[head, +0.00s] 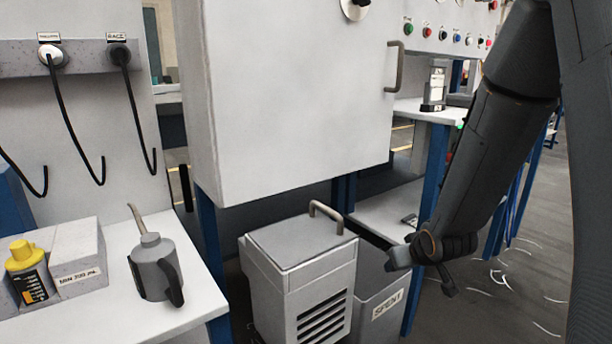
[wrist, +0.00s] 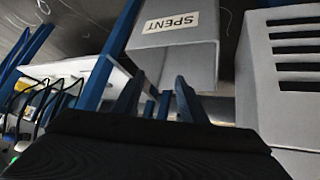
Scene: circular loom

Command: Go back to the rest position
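My gripper (wrist: 159,88) shows in the wrist view with its two dark fingers apart and nothing between them. In the head view my arm comes down from the upper right, and its end is beside the grey bin labelled SPENT (head: 378,312), to the right of the vented grey box (head: 300,275). The wrist view shows the SPENT bin (wrist: 172,55) upside down, beyond the fingertips. The vented box (wrist: 292,110) is at its right edge. I see no contact between the fingers and the bin.
A white bench (head: 120,322) at the left holds a grey oil can (head: 155,265) and a yellow-capped bottle (head: 30,275) in a grey holder. A large pale cabinet (head: 290,100) stands behind the vented box. Open floor (head: 525,275) lies at the right.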

